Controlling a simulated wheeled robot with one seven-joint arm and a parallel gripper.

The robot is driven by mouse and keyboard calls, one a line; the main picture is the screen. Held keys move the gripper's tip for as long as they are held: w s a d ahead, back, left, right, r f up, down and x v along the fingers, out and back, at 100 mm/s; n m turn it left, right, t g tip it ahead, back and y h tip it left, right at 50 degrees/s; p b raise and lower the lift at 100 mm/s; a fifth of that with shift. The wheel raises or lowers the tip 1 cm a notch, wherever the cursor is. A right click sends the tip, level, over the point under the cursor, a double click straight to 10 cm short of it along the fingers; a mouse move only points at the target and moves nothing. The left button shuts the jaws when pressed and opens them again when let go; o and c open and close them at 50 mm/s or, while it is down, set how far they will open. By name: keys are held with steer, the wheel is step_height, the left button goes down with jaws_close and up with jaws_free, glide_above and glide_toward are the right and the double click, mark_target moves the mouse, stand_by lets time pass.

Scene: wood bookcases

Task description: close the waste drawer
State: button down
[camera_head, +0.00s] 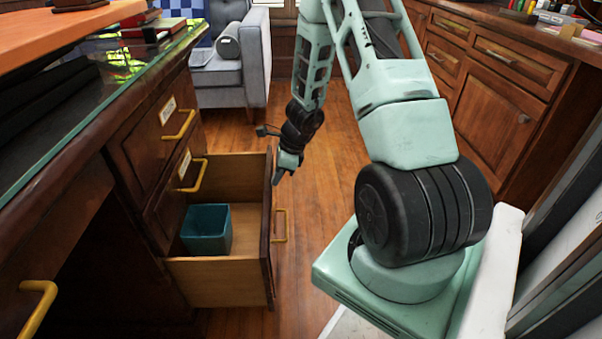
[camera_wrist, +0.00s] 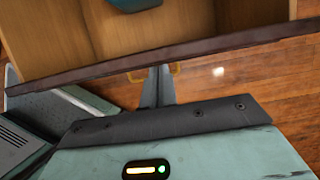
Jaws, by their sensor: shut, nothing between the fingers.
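The open wooden drawer (camera_head: 218,281) is pulled out low on the left desk, with a teal square bin (camera_head: 207,229) inside it. Its front panel faces right and carries a yellow handle (camera_head: 280,226). My gripper (camera_head: 276,180) is shut and empty, pointing down beside the far part of the drawer front. In the wrist view my gripper's fingers (camera_wrist: 156,84) lie just outside the drawer's front edge (camera_wrist: 160,62). The yellow handle shows partly behind the fingers there. I cannot tell whether the fingers touch the panel or the handle.
Closed drawers with yellow handles (camera_head: 180,125) sit above the open one, under a glass desktop (camera_head: 75,125). A grey armchair (camera_head: 230,65) stands behind. Wooden cabinets (camera_head: 490,80) line the right. Bare wood floor (camera_head: 335,170) lies between the desk and my base.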

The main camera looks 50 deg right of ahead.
steer(key=w+a+p, duration=0.7)
steer(key=w+a, duration=0.4)
steer(key=w, duration=0.2)
steer(key=shift+w+a+p, duration=0.2)
steer(key=shift+p, duration=0.2)
